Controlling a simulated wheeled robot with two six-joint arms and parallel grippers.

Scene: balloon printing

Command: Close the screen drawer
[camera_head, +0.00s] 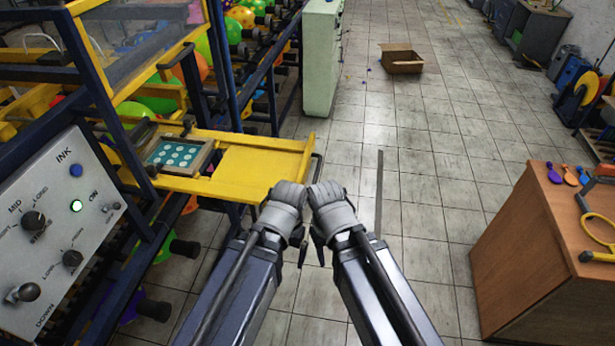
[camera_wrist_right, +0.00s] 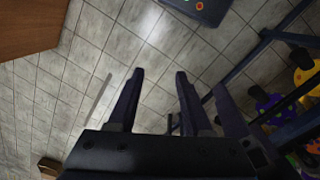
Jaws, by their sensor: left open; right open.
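The screen drawer (camera_head: 256,166) is a yellow tray that sticks out of the blue-framed printing machine at left in the head view. A screen (camera_head: 178,155) with light dots in a dark frame lies at its inner end. A thin dark handle (camera_head: 317,167) shows at its front edge. My left gripper (camera_head: 302,257) is near the drawer's front corner, pointing down; its fingers are small and partly hidden by its wrist. My right gripper (camera_head: 318,250) is close beside it. In the right wrist view the right gripper (camera_wrist_right: 159,76) is open and empty.
A control panel (camera_head: 58,232) with knobs and a lit green button is at left. A pale green cabinet (camera_head: 321,57) stands behind the drawer. A wooden table (camera_head: 530,240) is at right. An open cardboard box (camera_head: 402,61) lies on the floor. The tiled middle floor is mostly clear.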

